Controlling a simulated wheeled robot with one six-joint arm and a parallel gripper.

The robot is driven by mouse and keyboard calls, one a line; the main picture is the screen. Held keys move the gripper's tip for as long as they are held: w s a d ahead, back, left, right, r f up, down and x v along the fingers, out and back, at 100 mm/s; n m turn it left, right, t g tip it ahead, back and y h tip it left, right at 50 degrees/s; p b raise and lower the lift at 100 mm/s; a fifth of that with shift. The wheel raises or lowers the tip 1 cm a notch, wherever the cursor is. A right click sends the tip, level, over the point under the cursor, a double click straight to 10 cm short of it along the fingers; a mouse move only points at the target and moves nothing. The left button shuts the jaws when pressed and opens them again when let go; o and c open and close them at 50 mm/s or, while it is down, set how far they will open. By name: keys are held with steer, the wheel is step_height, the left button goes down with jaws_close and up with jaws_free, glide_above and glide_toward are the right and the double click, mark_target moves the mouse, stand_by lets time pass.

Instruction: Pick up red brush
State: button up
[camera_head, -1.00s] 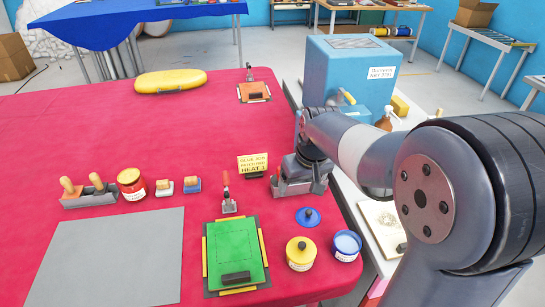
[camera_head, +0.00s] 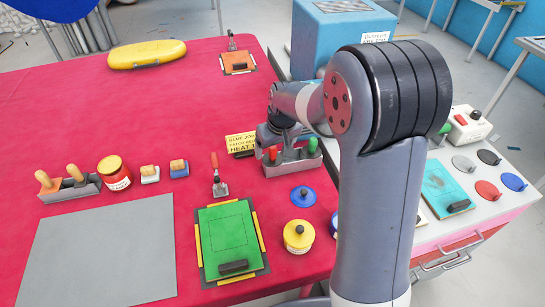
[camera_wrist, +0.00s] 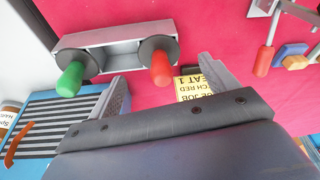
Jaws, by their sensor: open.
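The red brush (camera_head: 272,154) shows its red handle standing in a grey metal holder (camera_head: 292,167) on the red table. In the wrist view the red handle (camera_wrist: 162,68) sticks up from a dark round collar, with the green brush (camera_wrist: 72,78) beside it on the left. My gripper (camera_head: 274,133) is at the back left of the holder in the head view. In the wrist view my gripper (camera_wrist: 163,70) is open, with one finger between the two handles and the other to the right of the red handle. No contact is visible.
A yellow sign (camera_head: 241,143) stands close left of the holder. A red-handled clamp (camera_head: 217,176), green board (camera_head: 230,240), blue lid (camera_head: 303,196) and yellow pot (camera_head: 298,234) lie nearer. A blue box (camera_head: 340,30) stands behind.

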steer(key=shift+w+p+x, duration=0.15)
steer(key=shift+p+x, duration=0.05)
steer(key=shift+x, duration=0.95)
steer(key=shift+w+p+x, duration=0.15)
steer(key=shift+x, duration=1.05)
steer(key=shift+r, duration=0.1)
steer(key=c, duration=1.1)
steer(key=shift+o, duration=0.2)
step_height(320, 180, up, 10)
steer(key=shift+r+b, duration=0.1)
steer(key=shift+b, duration=0.25)
steer(key=o, duration=0.4)
steer(key=shift+c, duration=1.4)
